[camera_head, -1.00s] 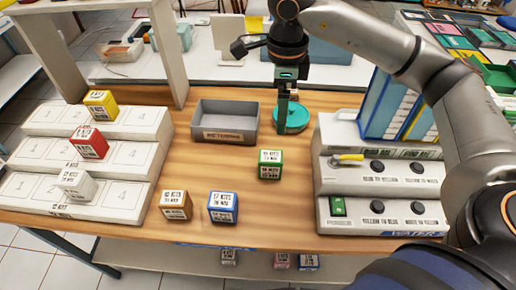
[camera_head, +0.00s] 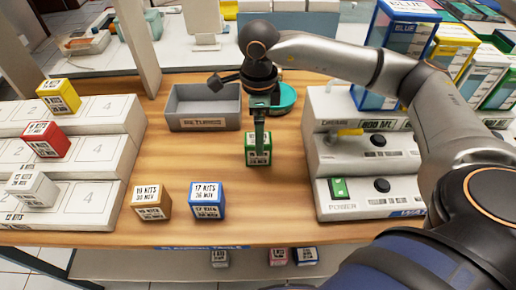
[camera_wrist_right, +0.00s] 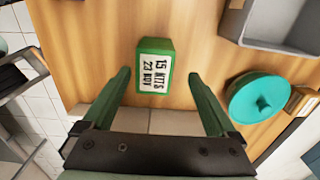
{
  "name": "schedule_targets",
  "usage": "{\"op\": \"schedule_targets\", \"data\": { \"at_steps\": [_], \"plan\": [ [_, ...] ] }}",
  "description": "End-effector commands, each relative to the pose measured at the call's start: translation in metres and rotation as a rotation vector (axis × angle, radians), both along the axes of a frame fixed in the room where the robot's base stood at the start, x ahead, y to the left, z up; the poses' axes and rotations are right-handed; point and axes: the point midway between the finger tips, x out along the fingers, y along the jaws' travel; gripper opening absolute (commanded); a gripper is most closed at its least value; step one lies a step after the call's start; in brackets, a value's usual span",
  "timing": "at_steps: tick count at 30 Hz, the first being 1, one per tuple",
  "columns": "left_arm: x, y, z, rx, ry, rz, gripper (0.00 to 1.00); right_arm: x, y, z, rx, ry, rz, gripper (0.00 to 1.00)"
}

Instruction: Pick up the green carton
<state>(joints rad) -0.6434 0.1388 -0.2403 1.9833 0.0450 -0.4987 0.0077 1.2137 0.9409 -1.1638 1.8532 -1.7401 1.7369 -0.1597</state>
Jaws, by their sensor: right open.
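The green carton (camera_head: 258,152) stands on the wooden table, with a white printed label on its face. In the right wrist view the green carton (camera_wrist_right: 155,65) lies ahead of the fingertips, roughly between their lines. My right gripper (camera_head: 260,135) points down at the carton and covers part of it in the head view. In the wrist view my right gripper (camera_wrist_right: 160,80) is open, its two green fingers apart with nothing between them. I cannot tell the exact height above the carton. My left gripper is not in view.
A grey returns tray (camera_head: 203,122) and a teal round lid (camera_head: 284,98) stand behind the carton. Brown (camera_head: 151,200) and blue (camera_head: 207,200) cartons stand in front left. A white dispenser panel (camera_head: 365,160) stands right. Stepped white shelves (camera_head: 90,160) hold cartons at left.

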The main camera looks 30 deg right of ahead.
Motion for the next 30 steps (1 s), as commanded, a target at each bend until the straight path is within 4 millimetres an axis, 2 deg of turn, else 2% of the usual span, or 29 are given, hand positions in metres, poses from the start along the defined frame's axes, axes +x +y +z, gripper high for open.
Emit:
{"op": "schedule_targets", "data": {
  "at_steps": [5, 13, 22, 23, 30],
  "plan": [
    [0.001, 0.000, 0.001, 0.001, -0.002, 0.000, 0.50, -0.002, 0.001, -0.013, -0.002, 0.001, 0.000, 0.93],
    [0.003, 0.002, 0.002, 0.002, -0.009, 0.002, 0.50, -0.006, 0.005, -0.051, 0.000, 0.001, -0.001, 0.93],
    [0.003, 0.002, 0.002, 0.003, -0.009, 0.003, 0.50, -0.006, 0.005, -0.058, 0.002, -0.001, 0.000, 0.93],
    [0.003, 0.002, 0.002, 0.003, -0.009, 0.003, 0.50, -0.006, 0.005, -0.058, 0.002, -0.001, 0.000, 0.91],
    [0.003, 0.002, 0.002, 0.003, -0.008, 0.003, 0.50, -0.006, 0.005, -0.057, 0.001, -0.001, 0.000, 0.64]
  ]
}}
